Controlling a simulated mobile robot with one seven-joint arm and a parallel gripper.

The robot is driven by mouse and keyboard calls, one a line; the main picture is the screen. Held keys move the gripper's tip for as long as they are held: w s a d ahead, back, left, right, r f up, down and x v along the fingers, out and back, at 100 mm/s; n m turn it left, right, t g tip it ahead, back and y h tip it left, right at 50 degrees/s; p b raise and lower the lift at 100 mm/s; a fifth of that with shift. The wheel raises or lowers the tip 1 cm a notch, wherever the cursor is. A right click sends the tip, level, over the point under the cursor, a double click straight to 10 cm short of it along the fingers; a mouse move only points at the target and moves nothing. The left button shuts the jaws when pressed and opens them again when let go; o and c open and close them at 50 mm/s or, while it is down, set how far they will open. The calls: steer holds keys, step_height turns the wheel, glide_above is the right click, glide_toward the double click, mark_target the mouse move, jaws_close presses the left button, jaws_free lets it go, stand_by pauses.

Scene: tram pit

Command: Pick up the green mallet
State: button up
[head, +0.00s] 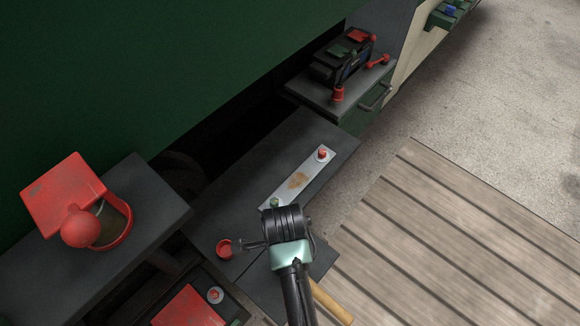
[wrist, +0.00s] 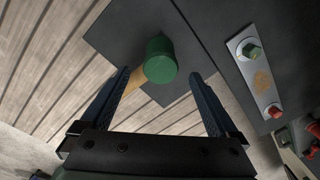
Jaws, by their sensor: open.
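The green mallet shows in the wrist view as a round green head (wrist: 160,60) with part of a tan wooden handle (wrist: 134,82) beside it. It lies over a dark grey surface. My gripper (wrist: 160,74) is open, with one finger on each side of the head in the picture; I cannot tell how far above it the fingertips are. In the head view my gripper (head: 288,228) covers the mallet's head. Only the light wooden handle (head: 332,304) shows, sticking out at the lower right.
A metal plate (head: 284,186) with a green and a red knob lies on the dark bench (head: 228,184). A red cup (head: 224,249) is left of my gripper. Wooden decking (head: 450,240) lies clear at right.

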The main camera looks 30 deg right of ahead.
steer(key=shift+w+d+f, duration=0.1)
steer(key=shift+f, duration=1.45)
steer(key=shift+w+d+f, duration=0.1)
steer(key=shift+f, duration=1.4)
steer(key=shift+c, duration=0.3)
jaws_close()
